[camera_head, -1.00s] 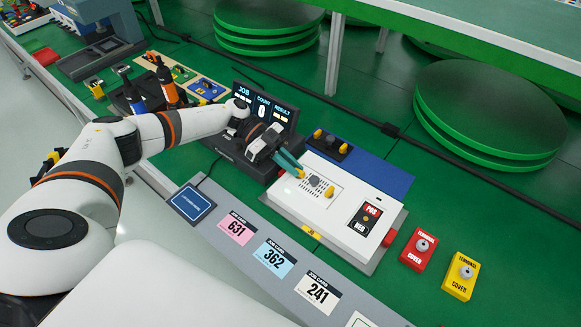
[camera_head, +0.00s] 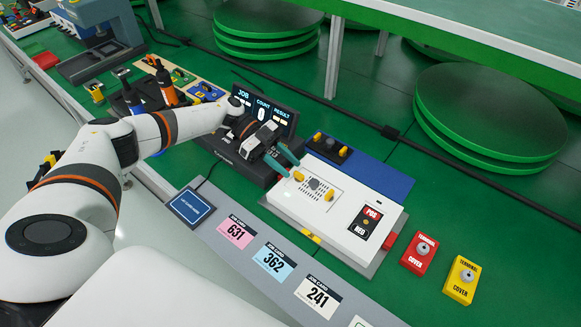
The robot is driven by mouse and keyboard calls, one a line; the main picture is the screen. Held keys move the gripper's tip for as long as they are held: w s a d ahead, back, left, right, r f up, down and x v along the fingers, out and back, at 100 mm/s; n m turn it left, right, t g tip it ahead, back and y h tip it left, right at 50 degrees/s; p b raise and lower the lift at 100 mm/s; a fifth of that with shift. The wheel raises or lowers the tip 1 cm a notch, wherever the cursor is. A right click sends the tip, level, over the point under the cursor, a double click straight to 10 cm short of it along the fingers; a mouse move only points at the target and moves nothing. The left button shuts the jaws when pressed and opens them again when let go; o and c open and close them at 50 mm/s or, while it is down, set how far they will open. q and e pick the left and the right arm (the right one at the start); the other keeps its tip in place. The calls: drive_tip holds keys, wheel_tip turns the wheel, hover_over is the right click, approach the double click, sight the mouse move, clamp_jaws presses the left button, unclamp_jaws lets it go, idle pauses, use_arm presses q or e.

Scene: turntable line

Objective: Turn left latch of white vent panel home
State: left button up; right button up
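The white vent panel (camera_head: 319,182) is a pale plate with dark slots and a dark round middle, set on the white unit (camera_head: 341,217). Its left latch (camera_head: 299,176) is a small yellow knob at the panel's left edge, now uncovered. A second yellow latch (camera_head: 329,195) is at the right edge. The latches' exact angles are too small to tell. My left gripper (camera_head: 291,168) has its two teal fingers spread apart and empty, with the tips just up and left of the left latch. Contact with the latch does not show. My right gripper is out of view.
A job display (camera_head: 262,112) stands close behind my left gripper. A dark block with yellow knobs (camera_head: 330,147) sits behind the unit. Red (camera_head: 419,253) and yellow (camera_head: 461,280) terminal covers lie to the right. Job cards line the front edge.

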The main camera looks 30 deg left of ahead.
use_arm(q)
drive_tip(key=b+v, duration=0.2)
drive_tip(key=v, duration=0.8)
drive_tip(key=shift+a+r, duration=0.1)
